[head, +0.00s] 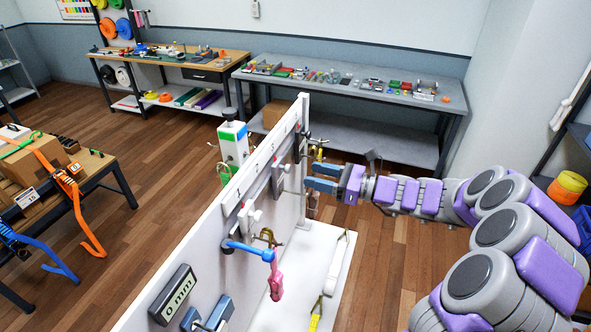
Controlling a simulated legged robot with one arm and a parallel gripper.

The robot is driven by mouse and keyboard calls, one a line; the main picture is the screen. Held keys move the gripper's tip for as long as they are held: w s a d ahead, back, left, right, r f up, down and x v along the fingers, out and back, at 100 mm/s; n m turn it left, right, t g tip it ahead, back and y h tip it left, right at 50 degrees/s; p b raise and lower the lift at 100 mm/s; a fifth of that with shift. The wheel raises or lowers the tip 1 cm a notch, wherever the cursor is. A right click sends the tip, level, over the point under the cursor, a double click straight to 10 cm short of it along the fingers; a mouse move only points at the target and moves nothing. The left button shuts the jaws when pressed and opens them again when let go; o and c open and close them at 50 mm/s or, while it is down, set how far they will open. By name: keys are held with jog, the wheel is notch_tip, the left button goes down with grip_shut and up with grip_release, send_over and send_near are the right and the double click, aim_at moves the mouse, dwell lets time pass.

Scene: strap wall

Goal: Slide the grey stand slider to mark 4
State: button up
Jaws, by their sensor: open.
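The white strap wall (210,262) runs from the lower left to the centre of the head view, with a strip of small number marks (258,168) along its upper part. Grey slider-like pieces sit below the strip: one (278,181) near the middle and one with a pale knob (254,217) closer to me. I cannot tell surely which is the grey stand slider, or which mark is 4. My gripper (325,178) is open, its two blue fingers pointing left at the wall's far end. Nothing shows clearly between them; contact with the fittings there cannot be told.
A blue hook handle with a pink strap (274,278) sticks out from the wall's near part. A display (174,294) reads 0 mm. A white base shelf (325,258) carries straps. Workbenches stand behind and at left. Wooden floor is open right of the base.

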aim_at(290, 169)
jog(key=x, duration=0.6)
jog(key=shift+a, duration=0.3)
jog(key=shift+d, duration=0.25)
jog(key=c, duration=0.4)
grip_shut()
